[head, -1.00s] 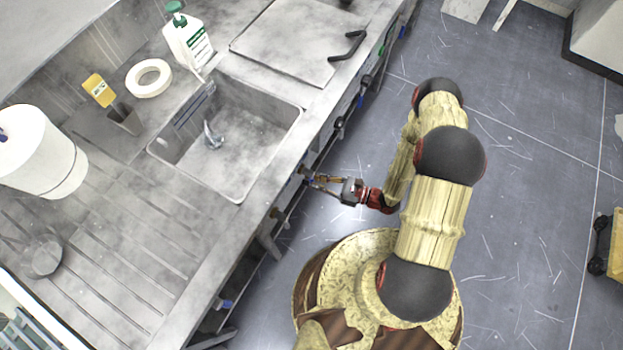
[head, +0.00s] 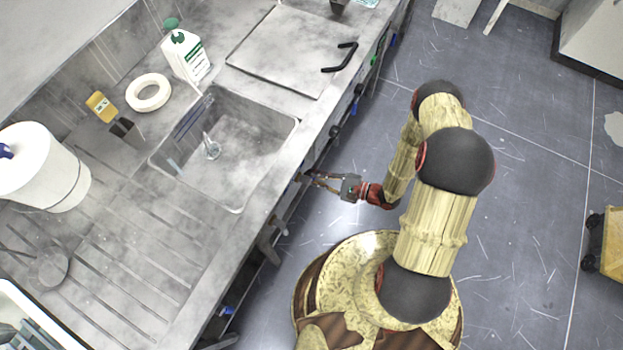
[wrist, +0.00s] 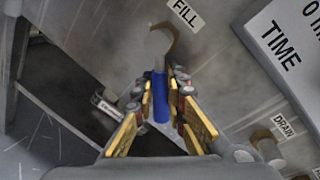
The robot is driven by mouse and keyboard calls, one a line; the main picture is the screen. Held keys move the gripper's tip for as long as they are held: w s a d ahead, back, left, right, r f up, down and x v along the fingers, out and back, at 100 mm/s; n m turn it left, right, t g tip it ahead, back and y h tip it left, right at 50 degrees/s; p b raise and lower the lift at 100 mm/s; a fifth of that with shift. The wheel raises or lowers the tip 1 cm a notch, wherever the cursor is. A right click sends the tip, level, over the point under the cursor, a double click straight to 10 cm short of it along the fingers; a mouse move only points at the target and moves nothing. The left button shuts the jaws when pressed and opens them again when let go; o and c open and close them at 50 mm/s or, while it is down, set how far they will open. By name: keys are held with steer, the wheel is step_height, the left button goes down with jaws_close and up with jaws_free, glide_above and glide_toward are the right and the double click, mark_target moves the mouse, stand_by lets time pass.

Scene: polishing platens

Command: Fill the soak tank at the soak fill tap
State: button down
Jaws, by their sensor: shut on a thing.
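My gripper (head: 312,178) is at the front edge of the steel counter, below the sink-like basin (head: 255,160), which may be the soak tank. In the wrist view, my gripper (wrist: 155,92) has its fingers closed on a blue handle (wrist: 160,108) under a FILL label (wrist: 185,14). A tan curved part (wrist: 172,42) and a grey round part show just beyond the handle. A small silvery thing (head: 210,147) is in the basin; I cannot tell whether it is a fitting or water.
A TIME panel (wrist: 280,45) and a DRAIN label (wrist: 284,126) are right of the handle. A steel lid (head: 285,50) with a black handle covers part of the counter.

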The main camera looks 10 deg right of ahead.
steer(key=shift+w+d+r+n+p, duration=0.1)
steer(key=shift+w+r+n+p, duration=0.1)
steer(key=shift+n, duration=0.3)
steer(key=shift+w+d+r+n+p, duration=0.1)
steer(key=shift+r+n, duration=0.1)
steer(key=shift+n, duration=0.3)
steer(key=shift+h, duration=0.3)
steer(key=c, duration=1.8)
jaws_free()
steer(key=v, duration=1.2)
steer(key=shift+s, duration=0.1)
